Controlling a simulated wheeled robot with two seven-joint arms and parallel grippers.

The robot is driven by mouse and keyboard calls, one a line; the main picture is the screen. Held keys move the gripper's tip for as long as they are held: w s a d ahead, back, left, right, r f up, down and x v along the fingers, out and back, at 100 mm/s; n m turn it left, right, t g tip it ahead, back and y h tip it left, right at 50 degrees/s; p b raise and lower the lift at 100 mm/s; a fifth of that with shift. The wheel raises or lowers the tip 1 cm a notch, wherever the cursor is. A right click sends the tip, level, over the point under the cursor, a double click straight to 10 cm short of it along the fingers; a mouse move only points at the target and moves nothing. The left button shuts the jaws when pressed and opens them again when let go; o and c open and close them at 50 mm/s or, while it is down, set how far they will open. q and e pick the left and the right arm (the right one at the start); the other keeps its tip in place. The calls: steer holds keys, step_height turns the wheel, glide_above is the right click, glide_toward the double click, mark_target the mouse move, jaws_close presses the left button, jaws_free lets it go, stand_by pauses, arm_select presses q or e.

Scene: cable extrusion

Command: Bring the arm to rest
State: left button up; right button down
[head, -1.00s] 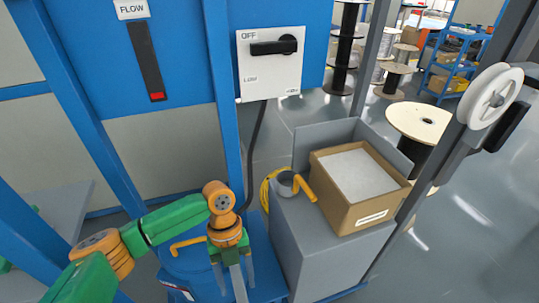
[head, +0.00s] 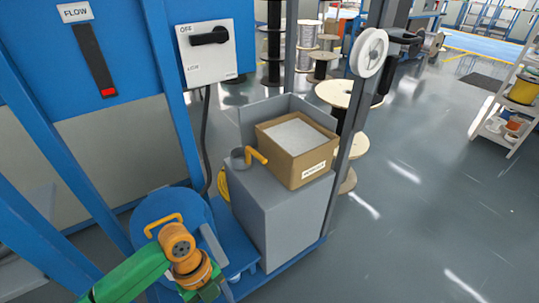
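My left arm, green with orange joints, comes in at the bottom of the head view. Its wrist (head: 187,262) is low, in front of a blue round lid with a yellow handle (head: 163,223). The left gripper's fingers are mostly hidden below the wrist and cut off by the lower picture edge, so I cannot tell whether they are open or hold anything. My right gripper is not in view.
A grey cabinet (head: 277,217) carries an open cardboard box (head: 312,167) of pale material and a grey cup with a yellow handle (head: 257,156). A switch panel (head: 206,57) hangs on the blue frame. A white pulley (head: 370,52) is on a grey post. Open floor lies to the right.

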arm_select(q)
steer(key=s+d+f+n+t+h, duration=0.1)
steer(key=s+d+f+n+t, duration=0.2)
steer(key=n, duration=0.9)
steer(key=s+a+r+n+t+y, duration=0.2)
steer(key=s+a+n+t+y, duration=0.15)
steer(key=a+n, duration=0.75)
step_height(320, 180, down, 11)
steer(key=s+d+n+g+p, duration=0.1)
steer(key=d+p, duration=0.1)
steer(key=p, duration=0.3)
steer(key=s+a+f+g+p, duration=0.1)
steer(key=s+f+p, duration=0.4)
steer(key=s, duration=0.8)
steer(key=shift+a+f+g, duration=0.35)
steer(key=shift+a+f, duration=0.1)
steer(key=shift+f, duration=0.2)
